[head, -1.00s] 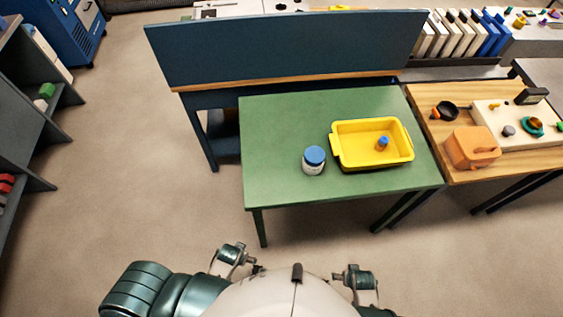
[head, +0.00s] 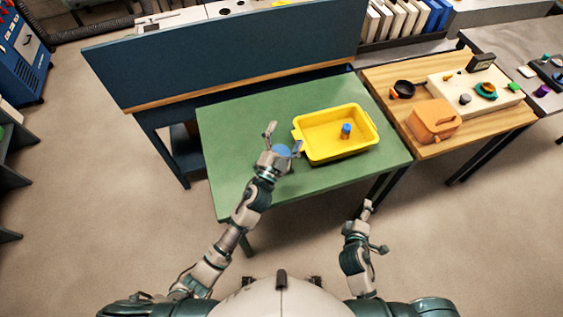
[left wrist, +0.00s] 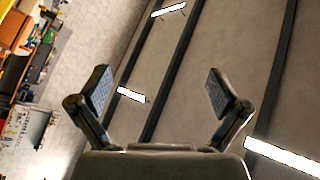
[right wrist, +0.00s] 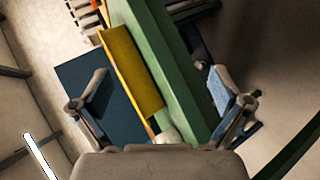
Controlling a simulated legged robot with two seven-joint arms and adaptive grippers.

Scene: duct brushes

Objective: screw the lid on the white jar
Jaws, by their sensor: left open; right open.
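The jar's blue lid (head: 282,151) shows in the head view behind my left gripper; the white jar body is hidden there. My left gripper (head: 284,138) is open in front of the lid, its fingers pointing up; I cannot tell whether it touches the jar. In the left wrist view, no jar lies between its open fingers (left wrist: 158,88), only a ceiling-like surface with lights. My right gripper (head: 374,226) is open and empty, in front of the table. A pale rounded thing (right wrist: 166,134), perhaps the jar, shows low in the right wrist view.
The green table (head: 235,120) has free room at its left and back. A yellow tray (head: 312,121) holds a small blue-and-orange item (head: 346,131). A dark blue panel (head: 220,50) stands behind. A wooden table (head: 385,75) at right carries an orange box (head: 433,121).

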